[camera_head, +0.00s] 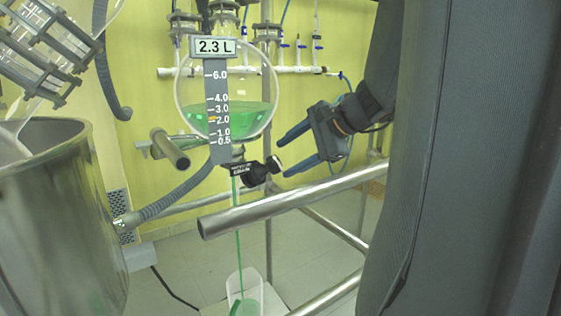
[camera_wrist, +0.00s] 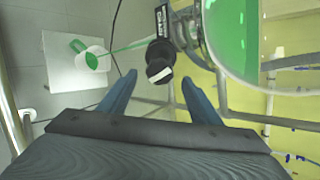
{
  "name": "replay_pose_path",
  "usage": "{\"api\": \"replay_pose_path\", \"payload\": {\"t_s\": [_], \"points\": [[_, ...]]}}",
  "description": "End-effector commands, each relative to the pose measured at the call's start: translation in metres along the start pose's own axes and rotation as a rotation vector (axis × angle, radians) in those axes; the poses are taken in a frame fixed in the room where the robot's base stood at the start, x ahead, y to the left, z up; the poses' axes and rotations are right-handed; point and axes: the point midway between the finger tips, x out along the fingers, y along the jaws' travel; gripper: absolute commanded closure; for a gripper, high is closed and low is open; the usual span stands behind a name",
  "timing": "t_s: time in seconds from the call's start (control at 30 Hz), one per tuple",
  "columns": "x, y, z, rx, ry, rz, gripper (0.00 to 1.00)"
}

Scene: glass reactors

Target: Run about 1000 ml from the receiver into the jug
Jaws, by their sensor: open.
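The receiver (camera_head: 180,92) is a round glass flask holding green liquid, with a scale plate (camera_head: 220,75) in front reading 2.3 L. A black valve knob (camera_head: 257,174) sits below it; in the wrist view the knob (camera_wrist: 159,71) is between and beyond my fingertips. A thin green stream falls from the outlet into the jug (camera_head: 236,284), a clear vessel with some green liquid in its bottom. The jug (camera_wrist: 92,62) also shows in the wrist view. My gripper (camera_head: 280,156) is open, its two blue fingers just right of the knob, not visibly touching it.
A steel vessel (camera_head: 50,200) fills the lower left. A metal frame bar (camera_head: 290,200) crosses below my gripper. A grey hose (camera_head: 180,193) runs left of the stream. The jug stands on a white plate (camera_wrist: 62,83) low down.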

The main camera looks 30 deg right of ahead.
Motion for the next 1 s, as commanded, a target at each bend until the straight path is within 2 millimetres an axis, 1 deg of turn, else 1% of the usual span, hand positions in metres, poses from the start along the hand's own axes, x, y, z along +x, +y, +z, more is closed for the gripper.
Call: {"api": "replay_pose_path", "payload": {"t_s": [0.03,0.1,0.23,1.0], "points": [[-0.008,-0.001,-0.001,0.000,0.002,-0.002,0.43],[-0.016,-0.001,-0.001,-0.001,0.002,-0.002,0.43],[-0.025,0.000,0.000,0.000,0.000,-0.001,0.43],[-0.026,0.000,0.000,0.000,0.000,0.000,0.43]]}}
